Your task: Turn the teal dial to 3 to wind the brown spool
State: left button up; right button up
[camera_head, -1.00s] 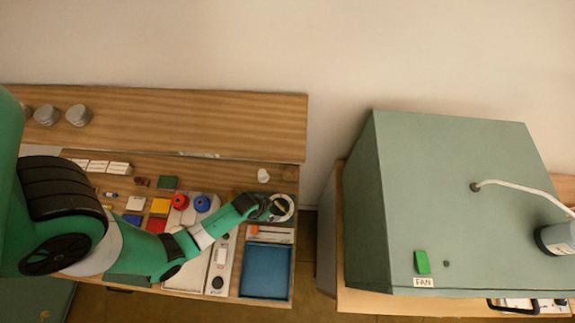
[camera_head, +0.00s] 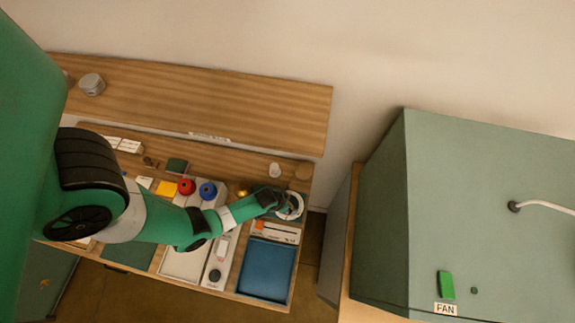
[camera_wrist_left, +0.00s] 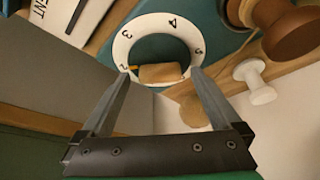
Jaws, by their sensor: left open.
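The dial has a white numbered ring (camera_wrist_left: 124,45) on a teal base (camera_wrist_left: 218,30) in the left wrist view; it also shows in the head view (camera_head: 298,207). A tan bar-shaped knob (camera_wrist_left: 160,73) lies inside the ring. My left gripper (camera_wrist_left: 160,77) is open, its fingertips on either side of the knob; I cannot tell whether they touch it. The left gripper covers part of the dial in the head view (camera_head: 281,201). A brown spool (camera_wrist_left: 297,35) stands at the upper right of the wrist view. Which number the dial points to is unclear. My right gripper is not in view.
A white spool-like knob (camera_wrist_left: 256,83) stands beside the brown spool. A blue tray (camera_head: 267,270) lies in front of the dial. Red (camera_head: 186,187) and blue (camera_head: 208,190) round items stand left of it. A large green fan box (camera_head: 480,210) stands to the right.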

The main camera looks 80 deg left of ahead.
pick_arm(q)
jog(key=shift+f, duration=0.2)
jog(key=c, duration=1.4)
jog(key=shift+o, duration=0.2)
jog(key=shift+a+m, duration=0.1)
jog(key=shift+m, duration=0.3)
jog(key=shift+m+h, duration=0.4)
jog(key=shift+m, duration=0.5)
jog(key=m+h, duration=0.1)
jog(key=m, duration=0.1)
jog(key=m+h+b, duration=0.1)
jog(key=m, duration=0.1)
jog(key=shift+a+t, duration=0.2)
jog(key=shift+t, duration=0.1)
jog(key=m, duration=0.2)
jog(key=shift+r+m+h, duration=0.15)
jog(key=shift+m+h, duration=0.25)
jog(key=shift+w+m+h+p, duration=0.1)
jog(key=shift+m+h+p, duration=0.3)
jog(key=shift+m, duration=0.4)
jog(key=shift+g, duration=0.4)
